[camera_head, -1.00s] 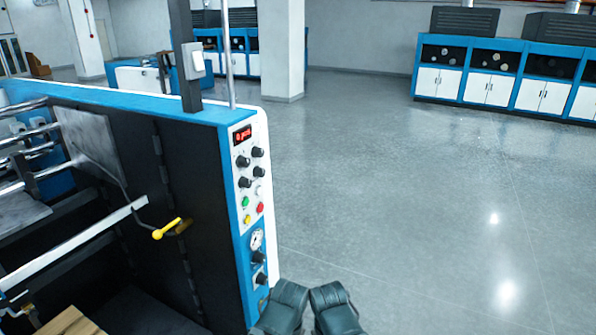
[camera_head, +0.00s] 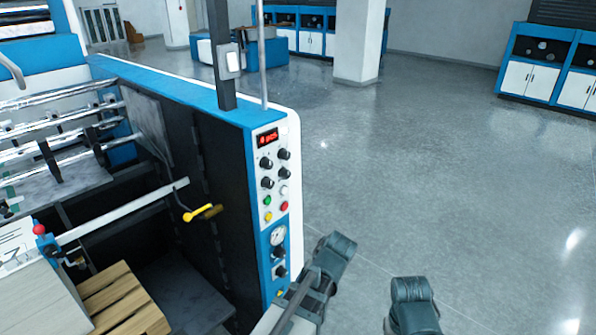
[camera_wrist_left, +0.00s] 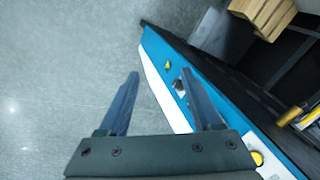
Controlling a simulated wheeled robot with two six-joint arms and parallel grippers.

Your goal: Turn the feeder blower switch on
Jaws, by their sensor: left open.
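The white control panel (camera_head: 291,225) stands upright on the end of the blue and black machine in the head view. It bears a red display, several black knobs, coloured buttons, a round gauge (camera_head: 278,236) and lower black knobs (camera_head: 280,271). I cannot read which one is the feeder blower switch. My left gripper (camera_wrist_left: 160,73) is open and empty in the left wrist view, its fingers pointing at the panel's lower end, where a small dark knob (camera_wrist_left: 178,85) shows near the right finger.
A post with a white switch box (camera_head: 230,62) rises from the machine's top edge. A yellow-handled crank (camera_head: 203,213) sticks out of the black side. A wooden pallet (camera_head: 120,300) lies inside the machine. The floor (camera_head: 430,190) right of the panel is clear.

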